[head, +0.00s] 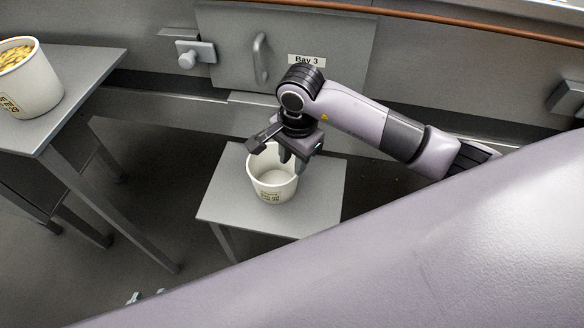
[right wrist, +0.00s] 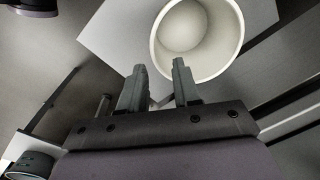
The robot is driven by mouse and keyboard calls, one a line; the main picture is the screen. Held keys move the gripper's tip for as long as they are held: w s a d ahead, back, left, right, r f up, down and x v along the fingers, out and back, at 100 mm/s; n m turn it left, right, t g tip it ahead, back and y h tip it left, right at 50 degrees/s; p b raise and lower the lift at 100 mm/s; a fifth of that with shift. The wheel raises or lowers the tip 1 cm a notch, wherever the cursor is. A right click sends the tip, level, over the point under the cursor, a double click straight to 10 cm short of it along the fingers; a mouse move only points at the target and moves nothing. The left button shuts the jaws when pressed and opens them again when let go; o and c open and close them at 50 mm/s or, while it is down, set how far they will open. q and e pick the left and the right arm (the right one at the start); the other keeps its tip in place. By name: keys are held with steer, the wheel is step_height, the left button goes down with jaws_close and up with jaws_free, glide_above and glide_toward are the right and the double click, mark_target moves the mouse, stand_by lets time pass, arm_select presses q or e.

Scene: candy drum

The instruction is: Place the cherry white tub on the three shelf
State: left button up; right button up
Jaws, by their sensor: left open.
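A white tub (head: 272,187) with a small dark label stands upright on a low grey table; I cannot read the label. The tub looks empty inside. My right gripper (head: 291,165) is over the right side of its rim. In the right wrist view, the tub (right wrist: 236,60) shows its round mouth and pale inside. There the right gripper's fingers (right wrist: 159,85) stand apart with a gap between them, close by the rim. My left gripper (head: 147,296) shows only as two small separated tips at the bottom left, apart from the tub. No numbered shelf is recognisable.
The low grey table (head: 222,198) has free room around the tub. Another white tub (head: 32,88), filled with yellow pieces, stands on a taller grey table (head: 88,66) at left. A panel labelled Bay 3 (head: 232,50) with a handle is behind. My own arm covers the lower right.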

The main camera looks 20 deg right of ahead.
steer(key=s+a+r+m+g+y, duration=0.1)
steer(key=s+a+m+y, duration=0.1)
steer(key=s+a+y, duration=0.35)
steer(key=s+a+r+m+g+y, duration=0.1)
steer(key=s+a+r+y, duration=0.15)
steer(key=a, duration=0.55)
steer(key=a+r+m+t+y, duration=0.3)
steer(key=r+m+t+y, duration=0.3)
steer(key=r+m+y, duration=0.65)
steer(key=w+d+f+m+t+h, duration=0.2)
steer(key=d+f+m+t+h, duration=0.35)
steer(key=m, duration=0.85)
steer(key=w+d+f+m+t+h, duration=0.2)
steer(key=d+f+m+t+h, duration=0.4)
steer(key=m, duration=0.8)
steer(key=s+d+f+m+g+h, duration=0.6)
steer(key=s+f+m, duration=0.4)
steer(key=f+m, duration=0.3)
steer(key=shift+s+d+f+h, duration=0.3)
steer(key=shift+d+h, duration=0.1)
steer(key=shift+d, duration=0.15)
